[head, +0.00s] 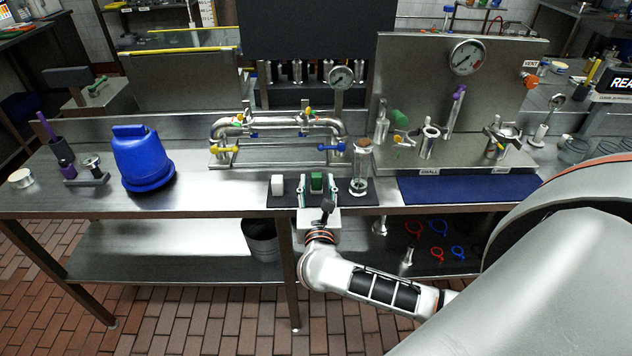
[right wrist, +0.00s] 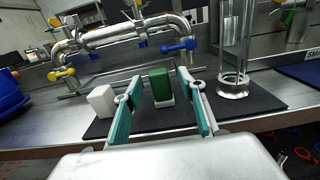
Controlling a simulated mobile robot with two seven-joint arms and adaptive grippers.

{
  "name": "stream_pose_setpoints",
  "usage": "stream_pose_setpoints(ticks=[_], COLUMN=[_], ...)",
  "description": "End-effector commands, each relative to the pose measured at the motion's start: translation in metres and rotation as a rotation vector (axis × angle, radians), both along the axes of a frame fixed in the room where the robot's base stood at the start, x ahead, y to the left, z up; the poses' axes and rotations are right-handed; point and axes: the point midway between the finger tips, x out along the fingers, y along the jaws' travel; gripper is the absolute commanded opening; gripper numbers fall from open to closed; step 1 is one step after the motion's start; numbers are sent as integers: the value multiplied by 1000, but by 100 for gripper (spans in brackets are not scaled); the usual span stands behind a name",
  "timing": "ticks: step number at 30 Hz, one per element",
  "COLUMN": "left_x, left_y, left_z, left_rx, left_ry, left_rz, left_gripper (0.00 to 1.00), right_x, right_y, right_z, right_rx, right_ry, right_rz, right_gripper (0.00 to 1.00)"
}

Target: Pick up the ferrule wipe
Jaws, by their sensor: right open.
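A green block with a white base (head: 316,181) stands upright on a dark mat (head: 370,199) at the table's front edge. A plain white block (head: 278,185) stands to its left on the same mat. No label shows which one is the ferrule wipe. My right gripper (head: 317,192) is open and empty, at the mat's front. In the right wrist view its teal fingers point forward, with the green block (right wrist: 161,86) seen between them and apart from both. The white block (right wrist: 102,101) is outside the left finger. My left gripper is not in view.
A clear glass cylinder (head: 360,170) stands just right of the green block. Behind is a pipe manifold (head: 277,124) with blue and yellow handles. A blue container (head: 141,158) stands at left; a blue mat (head: 452,189) lies at right.

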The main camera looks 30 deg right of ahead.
Motion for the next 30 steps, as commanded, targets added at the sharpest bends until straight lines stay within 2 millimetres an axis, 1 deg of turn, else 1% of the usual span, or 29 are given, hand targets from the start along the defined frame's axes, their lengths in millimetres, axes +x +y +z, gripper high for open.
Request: stream_pose_setpoints(ticks=[1, 5, 13, 14, 15, 18, 30], left_x=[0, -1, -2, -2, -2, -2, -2], left_y=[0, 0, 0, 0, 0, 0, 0], left_z=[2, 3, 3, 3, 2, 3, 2], left_rx=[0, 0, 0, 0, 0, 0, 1], left_ry=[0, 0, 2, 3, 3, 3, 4], left_rz=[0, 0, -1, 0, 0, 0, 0], left_gripper=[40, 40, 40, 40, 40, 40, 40], right_x=[7, 17, 19, 19, 19, 19, 19], right_y=[-4, -11, -12, -12, -12, -12, -12], right_z=[2, 1, -1, 0, 0, 0, 2], right_rx=[-2, -2, 0, -1, -1, -1, 0], right_ry=[-2, 0, 1, 1, 1, 1, 0], right_rz=[-1, 0, 1, 1, 1, 0, 0], right_gripper=[40, 40, 40, 35, 25, 2, 1])
